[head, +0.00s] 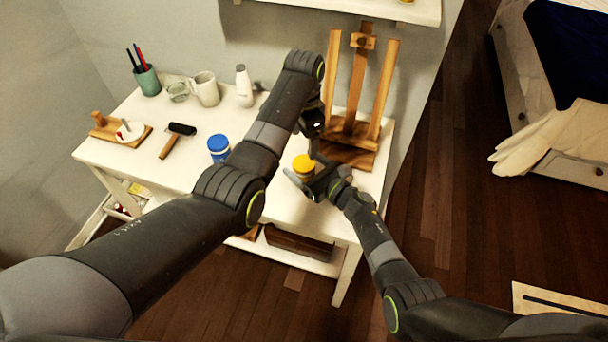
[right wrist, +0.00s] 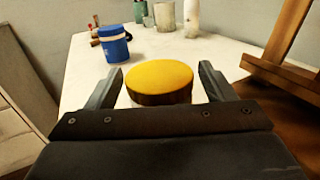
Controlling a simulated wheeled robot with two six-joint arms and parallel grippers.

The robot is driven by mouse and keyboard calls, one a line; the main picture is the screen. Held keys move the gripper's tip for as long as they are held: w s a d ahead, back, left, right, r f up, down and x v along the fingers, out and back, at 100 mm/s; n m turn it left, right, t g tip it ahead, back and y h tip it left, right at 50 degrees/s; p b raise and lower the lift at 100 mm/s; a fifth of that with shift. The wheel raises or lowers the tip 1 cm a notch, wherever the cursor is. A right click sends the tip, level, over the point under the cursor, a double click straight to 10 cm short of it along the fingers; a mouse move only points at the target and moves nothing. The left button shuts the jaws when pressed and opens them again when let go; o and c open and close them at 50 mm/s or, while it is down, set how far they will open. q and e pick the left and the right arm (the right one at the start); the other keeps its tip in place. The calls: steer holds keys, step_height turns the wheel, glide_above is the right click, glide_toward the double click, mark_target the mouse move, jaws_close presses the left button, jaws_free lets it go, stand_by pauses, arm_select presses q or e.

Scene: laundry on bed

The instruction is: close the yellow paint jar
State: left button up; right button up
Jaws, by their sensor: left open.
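The yellow paint jar (head: 304,165) stands upright near the front right of the white table. Its yellow top (right wrist: 160,76) sits over a pale body in the right wrist view; I cannot tell how tightly it sits. My right gripper (head: 303,182) is low at the jar, one finger on each side.
A wooden easel (head: 350,110) stands close behind the jar. A blue-lidded jar (head: 218,148) is to the left; it also shows in the right wrist view (right wrist: 114,43).

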mark_target(304, 163)
steer(key=c, duration=1.2)
arm_select(q)
steer(key=shift+c, duration=1)
arm_select(e)
jaws_close()
arm_select(q)
steer(key=n, duration=0.9)
steer(key=shift+f, duration=0.1)
steer(key=shift+f, duration=3.9)
steer(key=c, duration=0.8)
